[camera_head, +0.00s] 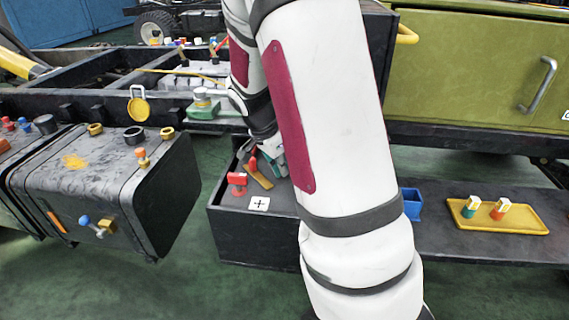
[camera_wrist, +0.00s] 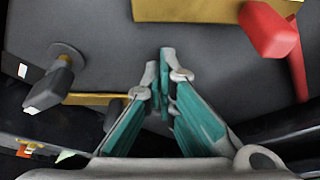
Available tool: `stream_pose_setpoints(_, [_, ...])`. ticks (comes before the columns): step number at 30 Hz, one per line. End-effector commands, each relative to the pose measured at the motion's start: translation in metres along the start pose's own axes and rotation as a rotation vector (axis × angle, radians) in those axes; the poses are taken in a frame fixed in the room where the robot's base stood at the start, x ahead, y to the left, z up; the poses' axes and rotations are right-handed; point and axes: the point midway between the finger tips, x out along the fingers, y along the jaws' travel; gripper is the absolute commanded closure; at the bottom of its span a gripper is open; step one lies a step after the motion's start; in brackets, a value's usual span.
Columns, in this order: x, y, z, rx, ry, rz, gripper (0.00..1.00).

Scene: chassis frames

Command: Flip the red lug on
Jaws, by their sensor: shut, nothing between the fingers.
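A red lug (camera_wrist: 270,30) shows in the wrist view at the upper right, beside a yellow-tan plate (camera_wrist: 190,8). A red bar runs down from beside it. In the head view, a red block-topped piece (camera_head: 237,179) stands on the dark box top (camera_head: 285,196), with a smaller red piece (camera_head: 252,165) behind it. I cannot tell which of these matches the wrist view lug. My gripper (camera_wrist: 166,60) is shut and empty, left of the lug and apart from it in the picture. In the head view, my gripper (camera_head: 272,152) is low over the box, partly hidden by my arm.
A dark knob (camera_wrist: 48,88) on a round base lies left in the wrist view. A plus-marked white label (camera_head: 259,203) sits on the box. A black tank (camera_head: 100,185) stands left. A blue bin (camera_head: 411,204) and yellow tray (camera_head: 470,225) are right.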

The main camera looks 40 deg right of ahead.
Motion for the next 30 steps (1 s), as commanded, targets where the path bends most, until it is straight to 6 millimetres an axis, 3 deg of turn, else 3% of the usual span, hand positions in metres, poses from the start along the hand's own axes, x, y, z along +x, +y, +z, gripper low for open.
stream_pose_setpoints(6, [-0.006,0.000,0.017,0.001,0.001,0.001,1.00])
stream_pose_setpoints(30, [-0.009,0.003,0.024,0.063,0.002,0.024,1.00])
